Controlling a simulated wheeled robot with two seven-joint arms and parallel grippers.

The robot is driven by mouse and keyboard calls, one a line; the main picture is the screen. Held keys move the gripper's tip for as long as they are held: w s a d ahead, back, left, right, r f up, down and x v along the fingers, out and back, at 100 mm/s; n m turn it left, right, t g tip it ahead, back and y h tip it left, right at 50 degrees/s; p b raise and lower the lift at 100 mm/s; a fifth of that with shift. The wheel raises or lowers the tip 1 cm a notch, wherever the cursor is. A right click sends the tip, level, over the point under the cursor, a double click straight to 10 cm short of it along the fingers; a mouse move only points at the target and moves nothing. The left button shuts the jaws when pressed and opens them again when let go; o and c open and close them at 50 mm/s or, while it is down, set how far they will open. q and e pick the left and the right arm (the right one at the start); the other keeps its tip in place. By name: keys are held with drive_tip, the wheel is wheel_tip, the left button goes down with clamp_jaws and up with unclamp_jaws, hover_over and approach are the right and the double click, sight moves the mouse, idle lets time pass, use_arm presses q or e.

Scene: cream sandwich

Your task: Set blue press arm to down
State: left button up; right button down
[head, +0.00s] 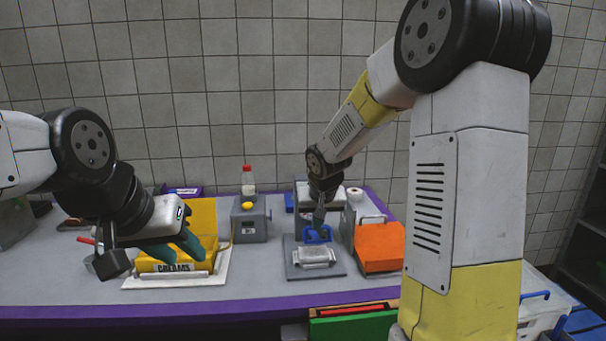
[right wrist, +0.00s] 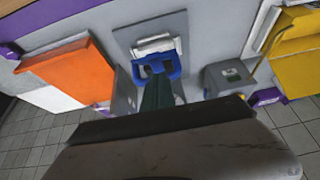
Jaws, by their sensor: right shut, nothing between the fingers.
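The blue press arm (head: 318,235) is on the grey press in the middle of the table. It stands just behind a pale block (head: 314,256) on the press's grey base plate (head: 337,269). In the right wrist view the blue arm (right wrist: 157,66) is a forked handle at the fingertips. My right gripper (head: 319,218) is shut and empty, its tips at the blue handle; I cannot tell whether they touch it. The exact tilt of the press arm is unclear. My left gripper (head: 178,248) has its teal fingers apart, over the yellow box (head: 205,263).
An orange-topped box (head: 380,247) stands right of the press. A grey box (head: 249,225) and a red-capped bottle (head: 247,181) stand to its left. A purple edge (head: 270,303) runs along the table front. Clear tabletop lies between the yellow box and the press.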

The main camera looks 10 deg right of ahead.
drive_tip(key=s+f, duration=0.3)
drive_tip(key=f, duration=0.3)
drive_tip(key=shift+s+f, duration=0.2)
drive_tip(key=shift+f, duration=0.15)
drive_tip(key=shift+r, duration=0.1)
drive_tip(key=s+d+r+y, duration=0.1)
drive_tip(key=s+r, duration=0.8)
drive_tip(key=s, duration=0.3)
drive_tip(key=s+d+r+y, duration=0.1)
drive_tip(key=s+d+r, duration=0.1)
drive_tip(key=s+r, duration=0.7)
drive_tip(key=s, duration=0.3)
drive_tip(key=shift+r+n+t, duration=0.15)
drive_tip(key=shift+n+t, duration=0.25)
